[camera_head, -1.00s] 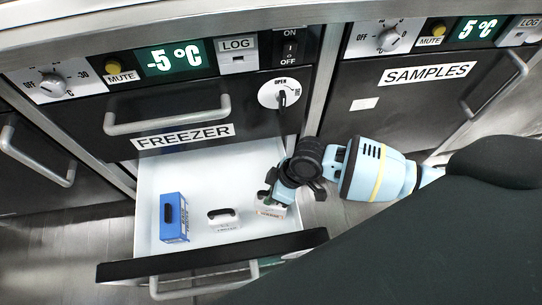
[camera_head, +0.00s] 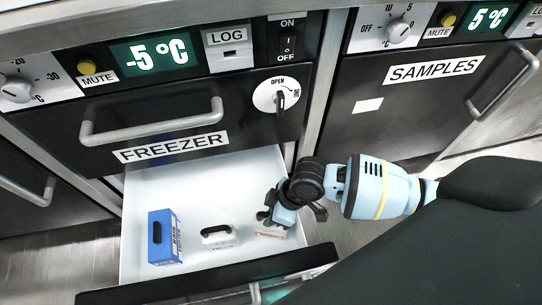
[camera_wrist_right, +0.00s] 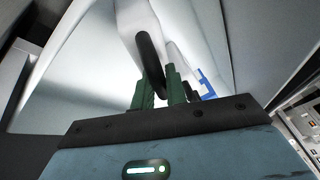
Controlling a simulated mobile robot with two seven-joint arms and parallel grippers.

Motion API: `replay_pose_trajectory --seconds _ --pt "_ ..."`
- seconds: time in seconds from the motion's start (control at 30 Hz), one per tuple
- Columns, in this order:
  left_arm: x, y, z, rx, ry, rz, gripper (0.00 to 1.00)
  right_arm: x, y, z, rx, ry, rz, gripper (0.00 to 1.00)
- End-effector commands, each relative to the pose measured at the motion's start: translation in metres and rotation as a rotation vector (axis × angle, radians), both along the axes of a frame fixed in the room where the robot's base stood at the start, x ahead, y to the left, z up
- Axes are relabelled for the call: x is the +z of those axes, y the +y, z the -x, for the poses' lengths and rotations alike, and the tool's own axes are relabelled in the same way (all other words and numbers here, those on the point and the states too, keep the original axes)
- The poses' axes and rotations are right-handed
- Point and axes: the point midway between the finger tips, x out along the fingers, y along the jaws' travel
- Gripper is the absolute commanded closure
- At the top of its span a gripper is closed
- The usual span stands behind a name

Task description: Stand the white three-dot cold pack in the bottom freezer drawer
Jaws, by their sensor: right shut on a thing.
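My right gripper (camera_head: 268,214) is over the right part of the open bottom freezer drawer (camera_head: 190,190). It is shut on a white cold pack (camera_head: 268,231) with an orange mark low on its face. The gripper covers much of this pack, and I cannot make out any dots. In the right wrist view, the green fingertips (camera_wrist_right: 160,92) are at the dark handle opening of a white body (camera_wrist_right: 128,20). Whether the pack touches the drawer floor, I cannot tell. My left gripper is not in view.
A blue cold pack (camera_head: 163,246) stands at the left in the drawer, and another white pack (camera_head: 218,240) stands between it and my gripper. The drawer's dark front (camera_head: 200,281) is nearest me. The floor behind the packs is clear. The closed freezer front (camera_head: 165,120) is above.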

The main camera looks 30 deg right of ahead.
Motion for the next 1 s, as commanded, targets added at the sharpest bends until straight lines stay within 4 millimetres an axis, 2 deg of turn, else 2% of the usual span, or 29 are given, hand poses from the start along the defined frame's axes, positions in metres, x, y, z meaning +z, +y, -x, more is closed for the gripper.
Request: replay_pose_trajectory --seconds 0.87,0.9,1.0 --pt "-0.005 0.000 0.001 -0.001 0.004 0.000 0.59 -0.012 0.000 0.000 0.000 -0.001 -0.002 1.00" --pt "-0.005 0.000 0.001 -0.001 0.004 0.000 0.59 -0.012 0.000 -0.001 0.000 -0.001 -0.002 0.85" --pt "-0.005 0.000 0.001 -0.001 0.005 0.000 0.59 -0.012 0.000 -0.001 0.000 -0.001 -0.002 0.72"
